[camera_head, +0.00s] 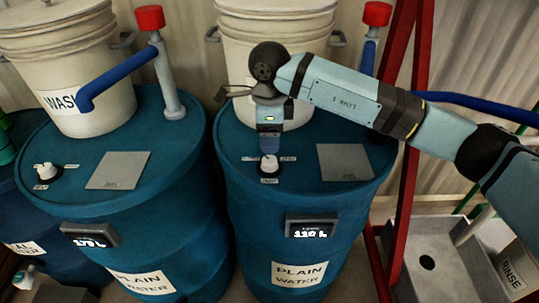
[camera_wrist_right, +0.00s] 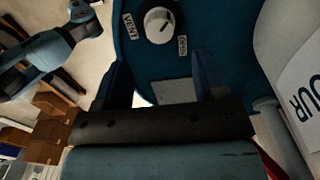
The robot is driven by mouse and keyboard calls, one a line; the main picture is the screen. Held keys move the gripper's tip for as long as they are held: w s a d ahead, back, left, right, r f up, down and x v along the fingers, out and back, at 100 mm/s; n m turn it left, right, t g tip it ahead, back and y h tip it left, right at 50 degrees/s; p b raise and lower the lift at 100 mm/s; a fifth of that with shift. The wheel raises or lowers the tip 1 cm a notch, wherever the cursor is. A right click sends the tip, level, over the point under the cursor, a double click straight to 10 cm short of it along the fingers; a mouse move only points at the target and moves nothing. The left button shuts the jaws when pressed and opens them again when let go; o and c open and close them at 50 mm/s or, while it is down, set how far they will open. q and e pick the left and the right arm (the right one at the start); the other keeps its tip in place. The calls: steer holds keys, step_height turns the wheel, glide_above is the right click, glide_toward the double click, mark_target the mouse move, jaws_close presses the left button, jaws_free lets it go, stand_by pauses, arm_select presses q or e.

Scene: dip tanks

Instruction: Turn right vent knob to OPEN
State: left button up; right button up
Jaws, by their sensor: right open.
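The right vent knob (camera_head: 269,164) is a white knob on a black base on top of the right blue drum (camera_head: 240,165). In the right wrist view the knob (camera_wrist_right: 158,25) has a VENT label (camera_wrist_right: 130,25) on one side and an OPEN label (camera_wrist_right: 183,45) on the other. I cannot tell which way its pointer faces. My right gripper (camera_head: 269,150) points down just above and behind the knob in the head view. Its open fingers (camera_wrist_right: 161,68) show in the right wrist view with the knob beyond their tips, apparently not gripped. My left gripper is not in view.
A white bucket (camera_head: 270,50) stands on the right drum behind my gripper. A grey plate (camera_head: 345,162) lies right of the knob. The left drum (camera_head: 150,210) has a similar knob (camera_head: 45,172). A red frame (camera_head: 402,190) and grey sink (camera_head: 440,250) stand to the right.

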mark_target(269, 159)
step_height(269, 159, down, 7)
steer(key=shift+f+p, duration=0.2)
steer(key=shift+p, duration=0.1)
steer(key=c, duration=0.9)
